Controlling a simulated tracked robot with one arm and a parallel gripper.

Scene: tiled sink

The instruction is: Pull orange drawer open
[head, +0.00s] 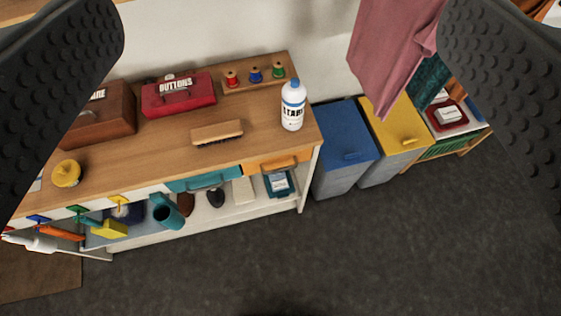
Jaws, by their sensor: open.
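The orange drawer (273,163) is at the right end of the wooden bench, just under its top. Its front is orange with a handle (280,167) across it, and it looks closed. A teal drawer (205,181) sits directly to its left. My gripper (281,65) shows as two dark, ridged fingers, one at the upper left and one at the upper right of the head view. The fingers are wide apart with nothing between them, and the drawer is well beyond them, not touched.
On the bench top (255,135) stand a white bottle (293,107), a brush (217,133), a red buttons box (178,95) and several thread spools. A blue bin (343,145) and a yellow bin (397,135) stand to the right. The dark floor (330,250) in front is clear.

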